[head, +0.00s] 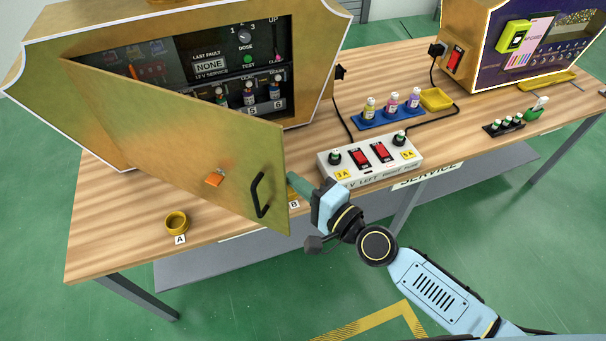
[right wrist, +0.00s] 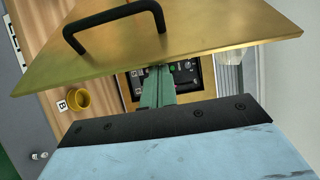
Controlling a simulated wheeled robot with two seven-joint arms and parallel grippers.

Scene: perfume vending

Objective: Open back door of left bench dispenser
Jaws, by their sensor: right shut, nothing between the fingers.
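The left bench dispenser (head: 318,70) is a gold cabinet at the left of the head view. Its back door (head: 200,150) stands partly open, swung out over the bench, and shows the dark inner panel (head: 215,62) with bottles. My right gripper (head: 293,181) is shut and empty at the door's free edge, beside the handle. In the right wrist view its green fingers (right wrist: 155,82) point past the door (right wrist: 200,30) toward the interior; I cannot tell whether they touch the door. My left gripper is not in view.
A white fuse box (head: 370,158) with red switches stands right of my gripper. A blue bottle tray (head: 388,117) and the right dispenser (head: 520,45) stand farther right. A yellow ring-like cup (head: 176,222) labelled A sits at the bench's front left; another cup (right wrist: 78,99) is near label B.

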